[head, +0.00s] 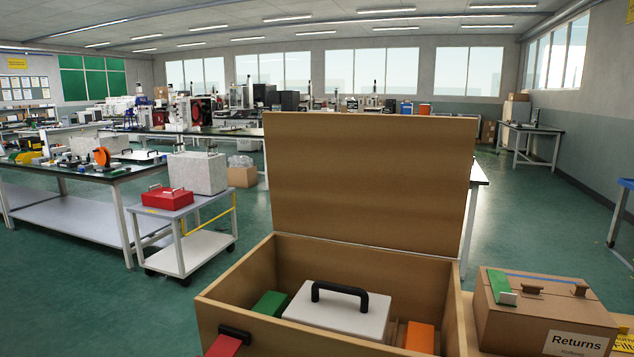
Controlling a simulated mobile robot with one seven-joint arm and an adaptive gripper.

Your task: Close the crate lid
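The crate (235,284) is a light brown open box at the bottom centre of the head view, cut off by the lower edge. Its lid (370,185) stands up at the far side, wide open and leaning slightly back. Inside the crate are a white case (338,312) with a black handle, a green block (270,303) and an orange block (419,337). A black handle (235,333) sits on the near left wall, beside a red piece (224,346). My gripper is not in view.
A brown box labelled "Returns" (577,344) stands close to the crate's right side. A white cart (184,258) with a red case (168,199) stands to the left. Green floor is clear left of the crate. Workbenches fill the back.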

